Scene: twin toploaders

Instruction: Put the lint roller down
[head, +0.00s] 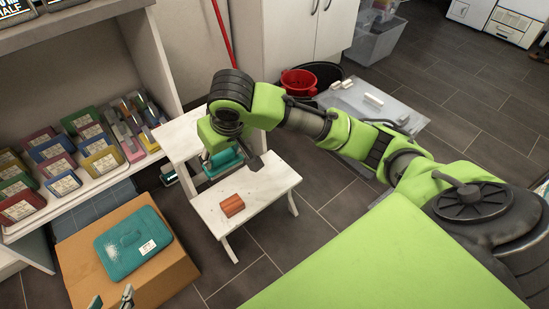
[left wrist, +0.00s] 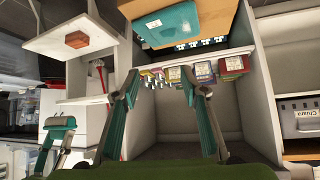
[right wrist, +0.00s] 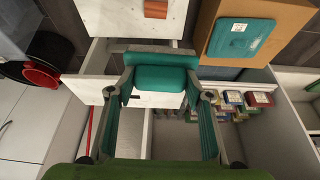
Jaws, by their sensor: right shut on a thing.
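The lint roller shows as a rounded teal body with a grey edge (right wrist: 160,78), crosswise between the fingertips of my right gripper (right wrist: 160,96). In the head view, my right gripper (head: 222,158) is shut on it and holds it near the white step stool (head: 262,188). The arm and fingers hide part of the roller. My left gripper (left wrist: 160,92) is open and empty, with its two teal fingers apart. Only its tips show at the bottom edge of the head view (head: 112,300).
A reddish-brown block (head: 232,205) lies on the stool's lower step, with bare surface around it. A teal case (head: 133,243) lies on a cardboard box (head: 72,255). Shelves (head: 100,178) hold colourful boxes. A red bucket (head: 298,82) stands behind.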

